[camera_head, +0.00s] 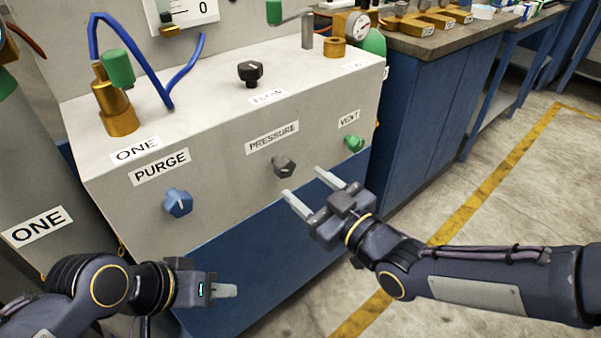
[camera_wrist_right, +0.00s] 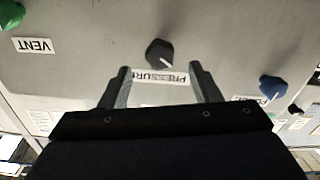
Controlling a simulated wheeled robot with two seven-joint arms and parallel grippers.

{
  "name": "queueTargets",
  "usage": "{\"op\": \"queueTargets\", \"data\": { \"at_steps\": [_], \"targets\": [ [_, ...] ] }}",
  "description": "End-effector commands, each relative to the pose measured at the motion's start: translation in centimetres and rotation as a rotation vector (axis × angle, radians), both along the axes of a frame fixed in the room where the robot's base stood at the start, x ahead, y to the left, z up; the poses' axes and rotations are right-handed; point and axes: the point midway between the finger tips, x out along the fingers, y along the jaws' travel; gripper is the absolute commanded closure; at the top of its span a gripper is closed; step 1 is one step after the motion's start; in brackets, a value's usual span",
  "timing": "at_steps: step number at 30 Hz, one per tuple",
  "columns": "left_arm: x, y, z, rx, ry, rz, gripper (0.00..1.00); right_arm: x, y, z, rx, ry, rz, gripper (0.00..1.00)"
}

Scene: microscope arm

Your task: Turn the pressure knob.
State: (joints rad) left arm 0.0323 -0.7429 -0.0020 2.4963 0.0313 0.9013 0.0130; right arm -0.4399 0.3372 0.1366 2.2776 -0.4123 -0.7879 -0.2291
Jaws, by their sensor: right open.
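The pressure knob (camera_head: 284,166) is a dark grey knob on the front of a light grey panel box, below the PRESSURE label (camera_head: 272,137). My right gripper (camera_head: 302,182) is open and empty, its fingers pointing at the panel just below and to the right of the knob. In the right wrist view the knob (camera_wrist_right: 159,53) shows beyond the fingertips, roughly midway across the gap, with no finger seen touching it. My left gripper (camera_head: 228,290) is low at the left, away from the knob; its fingers overlap in side view.
A blue PURGE knob (camera_head: 178,202) is to the left and a green VENT knob (camera_head: 354,143) to the right. A black knob (camera_head: 250,73) stands on the box top. A brass fitting (camera_head: 115,107) with blue tubing is at the left. A workbench (camera_head: 440,40) stands at the right.

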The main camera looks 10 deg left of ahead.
Motion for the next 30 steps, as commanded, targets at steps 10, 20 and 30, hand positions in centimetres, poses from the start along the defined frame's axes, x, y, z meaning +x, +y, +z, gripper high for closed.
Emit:
{"op": "queueTargets", "data": {
  "at_steps": [10, 20, 30],
  "targets": [
    [0.0, 0.0, -0.8, 0.0, 0.0, 0.0, 0.64, 3.3, 4.2, -0.1, -0.001, 0.002, 0.0, 0.43],
    [0.0, 0.0, -0.9, 0.0, 0.0, 0.0, 0.64, 4.1, 5.1, 0.0, -0.002, 0.004, -0.003, 0.43],
    [0.0, 0.0, -0.9, 0.0, 0.0, 0.0, 0.64, 4.0, 5.1, 0.0, -0.002, 0.004, -0.003, 0.74]
  ]
}}
